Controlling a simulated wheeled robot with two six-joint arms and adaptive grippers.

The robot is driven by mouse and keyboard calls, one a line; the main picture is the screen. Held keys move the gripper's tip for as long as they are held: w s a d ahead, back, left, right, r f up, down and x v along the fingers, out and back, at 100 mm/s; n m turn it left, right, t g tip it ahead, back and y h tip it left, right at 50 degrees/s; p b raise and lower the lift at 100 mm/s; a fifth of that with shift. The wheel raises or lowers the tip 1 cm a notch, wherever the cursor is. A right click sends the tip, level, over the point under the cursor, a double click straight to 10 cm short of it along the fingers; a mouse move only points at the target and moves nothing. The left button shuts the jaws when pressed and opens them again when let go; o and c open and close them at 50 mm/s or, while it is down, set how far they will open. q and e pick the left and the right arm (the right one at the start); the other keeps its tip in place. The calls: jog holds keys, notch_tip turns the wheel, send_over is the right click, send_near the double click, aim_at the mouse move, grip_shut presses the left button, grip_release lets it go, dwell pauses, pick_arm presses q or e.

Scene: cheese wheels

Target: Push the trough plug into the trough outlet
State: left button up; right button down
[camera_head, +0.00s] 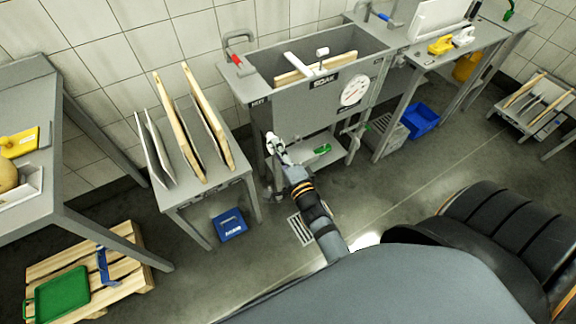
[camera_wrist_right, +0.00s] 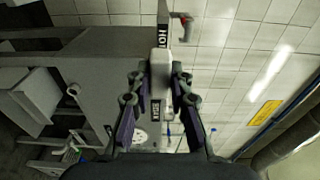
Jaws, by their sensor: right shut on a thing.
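The grey soaking trough (camera_head: 300,102) stands against the wall, with a "SOAK" label and a round gauge (camera_head: 354,90) on its front. My right gripper (camera_head: 275,143) is just in front of the trough's lower left part, below its rim. My left gripper is not in view.
A rack table with upright boards (camera_head: 195,125) stands left of the trough. A blue crate (camera_head: 230,224) is on the floor under it. A shelf with a green item (camera_head: 322,149) is below the trough. The floor in front is mostly clear around a drain grate (camera_head: 300,229).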

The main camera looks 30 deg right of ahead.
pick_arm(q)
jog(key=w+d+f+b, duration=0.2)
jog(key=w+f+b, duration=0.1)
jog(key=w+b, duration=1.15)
pick_arm(e)
jog(key=w+d+f+n+y, duration=0.1)
jog(key=d+f, duration=0.2)
jog(key=f, duration=0.6)
jog(key=w+d+f+y, duration=0.1)
jog(key=d+f, duration=0.3)
jog(key=f, duration=0.5)
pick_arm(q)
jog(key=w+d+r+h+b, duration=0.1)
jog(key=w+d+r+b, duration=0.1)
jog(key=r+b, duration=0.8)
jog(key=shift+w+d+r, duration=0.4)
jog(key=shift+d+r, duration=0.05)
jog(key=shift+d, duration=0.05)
pick_arm(e)
jog(key=w+d+f, duration=0.3)
jog(key=d+f, duration=0.5)
jog(key=d, duration=0.3)
jog(key=shift+w+d+h, duration=0.25)
jog(key=shift+d+h, duration=0.1)
jog(key=shift+h, duration=0.05)
